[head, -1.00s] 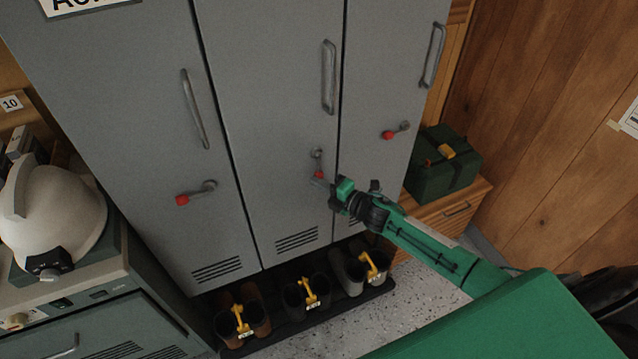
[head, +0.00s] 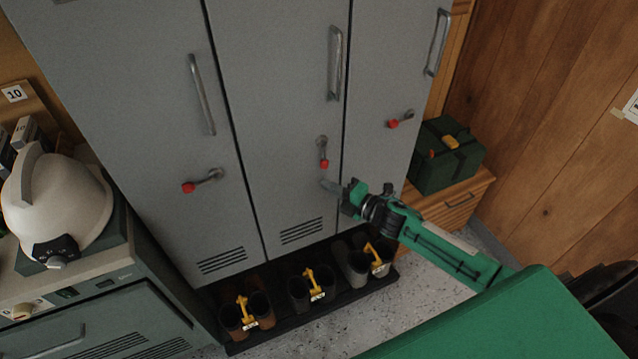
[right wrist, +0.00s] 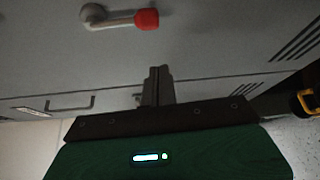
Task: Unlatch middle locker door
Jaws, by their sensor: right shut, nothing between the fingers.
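The grey middle locker door (head: 280,110) stands flush between the left and right doors. Its latch lever (head: 322,152) hangs pointing down, with the red knob at its lower end; the levers on the other two doors lie roughly sideways. In the right wrist view the red-tipped lever (right wrist: 122,18) is at the top, apart from the fingers. My right gripper (head: 330,186) is shut and empty, just below the red knob and close to the door. The shut fingers show in the right wrist view (right wrist: 157,85). My left gripper is not in view.
A green case (head: 440,160) sits on a wooden cabinet at the right. A white helmet (head: 60,200) rests on a grey unit at the left.

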